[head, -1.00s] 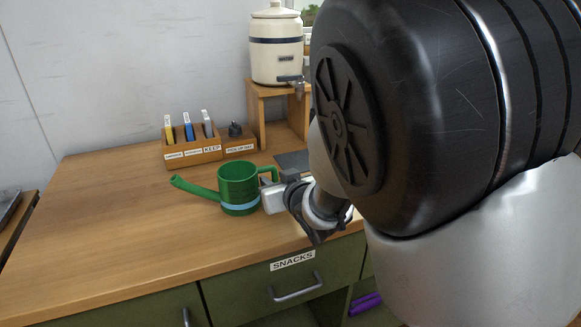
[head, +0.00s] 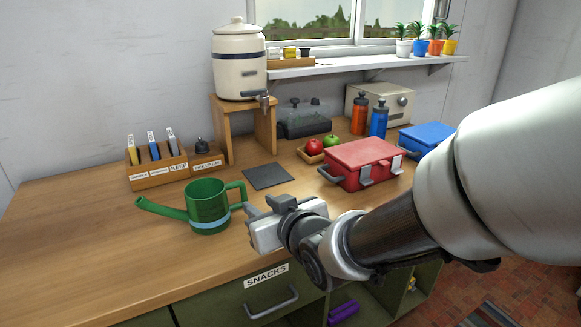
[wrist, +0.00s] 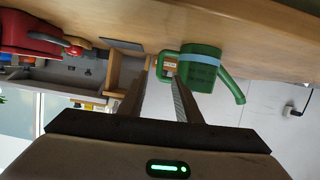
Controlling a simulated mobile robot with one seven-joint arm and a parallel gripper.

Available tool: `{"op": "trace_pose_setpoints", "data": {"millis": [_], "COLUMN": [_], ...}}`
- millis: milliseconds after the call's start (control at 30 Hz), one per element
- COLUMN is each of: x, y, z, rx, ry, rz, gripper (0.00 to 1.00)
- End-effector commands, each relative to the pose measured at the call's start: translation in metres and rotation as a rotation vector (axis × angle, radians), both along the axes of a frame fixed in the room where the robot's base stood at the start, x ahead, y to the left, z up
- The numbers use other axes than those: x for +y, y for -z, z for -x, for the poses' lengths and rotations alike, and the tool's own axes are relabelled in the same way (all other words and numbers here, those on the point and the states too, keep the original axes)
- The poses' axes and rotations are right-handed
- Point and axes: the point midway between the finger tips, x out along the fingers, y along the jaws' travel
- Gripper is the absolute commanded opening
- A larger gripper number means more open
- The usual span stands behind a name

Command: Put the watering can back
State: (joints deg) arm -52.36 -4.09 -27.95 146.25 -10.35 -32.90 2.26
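A green watering can (head: 207,208) with a pale blue band stands upright on the wooden counter, its spout to the left and its handle to the right. My gripper (head: 250,214) is just right of the handle, low over the counter. In the wrist view the can (wrist: 201,66) appears upside down beyond the fingertips. My gripper (wrist: 163,68) is open there, with a gap between its two fingers and the handle near their tips. I cannot tell whether a finger touches the handle. A dark square mat (head: 267,176) lies bare behind the can.
A labelled wooden holder (head: 158,173) and a small box (head: 208,162) stand behind the can. A crock (head: 239,65) sits on a wooden stand (head: 227,128). A red box (head: 360,165) is right of the mat. The counter's left part is clear.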

Motion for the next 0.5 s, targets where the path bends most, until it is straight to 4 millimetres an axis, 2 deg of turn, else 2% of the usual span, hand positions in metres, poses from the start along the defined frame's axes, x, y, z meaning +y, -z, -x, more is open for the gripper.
{"op": "trace_pose_setpoints", "data": {"millis": [67, 133, 267, 300, 367, 400, 500], "x": [-0.009, -0.027, -0.085, -0.107, -0.137, -0.155, -0.191], "y": [-0.002, -0.003, -0.008, -0.010, -0.013, -0.015, -0.019], "z": [0.000, 0.000, 0.011, 0.020, 0.039, 0.055, 0.101], "rx": [0.016, 0.055, 0.191, 0.244, 0.327, 0.382, 0.511], "ry": [0.018, 0.057, 0.178, 0.220, 0.284, 0.324, 0.416], "rz": [0.001, 0.008, 0.035, 0.046, 0.065, 0.078, 0.110], "gripper": [0.31, 0.31, 0.31, 0.31, 0.31, 0.31, 0.31]}}
